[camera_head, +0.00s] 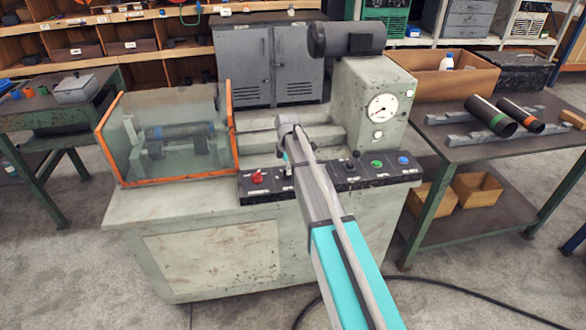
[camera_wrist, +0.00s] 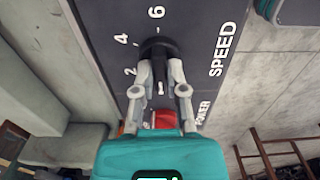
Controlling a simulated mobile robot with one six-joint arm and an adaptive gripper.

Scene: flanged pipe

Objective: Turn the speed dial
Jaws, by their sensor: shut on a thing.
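The speed dial (camera_wrist: 157,47) is a black knob on the dark panel in the wrist view, beside the word SPEED and the marks 2, 4 and 6. My gripper (camera_wrist: 159,72) has one fingertip on each side of the knob's raised grip and is shut on it. The finger ends partly cover the knob, and its exact setting is hard to read. In the head view my gripper (camera_head: 288,162) points down at the control panel (camera_head: 342,181), and the dial cannot be made out there.
A red power knob (camera_head: 257,177) sits left of my gripper; it shows partly hidden in the wrist view (camera_wrist: 164,119). Green (camera_head: 377,164) and blue (camera_head: 403,160) buttons are at the panel's right. An orange-framed guard (camera_head: 230,125) rises at left. A gauge (camera_head: 382,108) is behind.

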